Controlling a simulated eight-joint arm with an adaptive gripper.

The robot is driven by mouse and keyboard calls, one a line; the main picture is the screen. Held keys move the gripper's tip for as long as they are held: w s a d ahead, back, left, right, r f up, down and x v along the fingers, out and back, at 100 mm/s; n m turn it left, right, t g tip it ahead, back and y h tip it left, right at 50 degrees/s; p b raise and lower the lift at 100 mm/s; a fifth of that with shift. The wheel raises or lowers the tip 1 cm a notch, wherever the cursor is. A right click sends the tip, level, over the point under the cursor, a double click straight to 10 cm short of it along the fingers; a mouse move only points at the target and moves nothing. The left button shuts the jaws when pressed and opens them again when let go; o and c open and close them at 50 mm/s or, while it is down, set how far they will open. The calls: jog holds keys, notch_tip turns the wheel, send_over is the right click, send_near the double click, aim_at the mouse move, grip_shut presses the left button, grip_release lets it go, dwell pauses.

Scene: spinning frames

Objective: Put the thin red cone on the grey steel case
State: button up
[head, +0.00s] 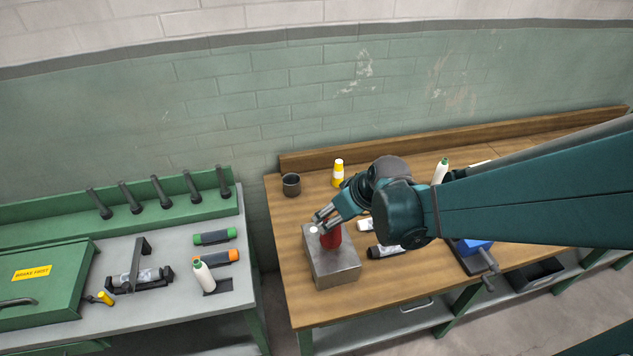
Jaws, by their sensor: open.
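The thin red cone (331,237) stands on top of the grey steel case (335,272), toward its back right part. The case sits on the wooden bench near its left front. My gripper (318,228) is at the top of the red cone, with its fingers open. The gripper and wrist hide part of the cone's top, and I cannot tell whether a finger touches it.
A white bottle (440,171) and a blue vise (474,247) are farther right. The green bench (150,315) is at left.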

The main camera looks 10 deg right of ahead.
jog(key=shift+v, duration=1.85)
jog(key=shift+s+r+m, duration=0.3)
jog(key=shift+s+r, duration=0.1)
jog(key=shift+r, duration=0.25)
jog(key=s+r+m+t+h, duration=0.1)
jog(key=s+r+m, duration=0.3)
jog(key=s+r, duration=0.6)
jog(key=shift+s+d+r+t+h, duration=0.3)
jog(key=shift+d+r+t+h, duration=0.1)
jog(key=shift+h, duration=0.4)
jog(key=shift+f, duration=0.1)
jog(key=b, duration=1.3)
send_near(337, 235)
jog(key=s, duration=0.1)
jog(key=s+r, duration=0.1)
jog(key=s, duration=0.1)
jog(key=s+d, duration=0.1)
jog(key=s, duration=0.1)
jog(key=shift+s+r, duration=0.25)
jog(key=shift+r, duration=0.05)
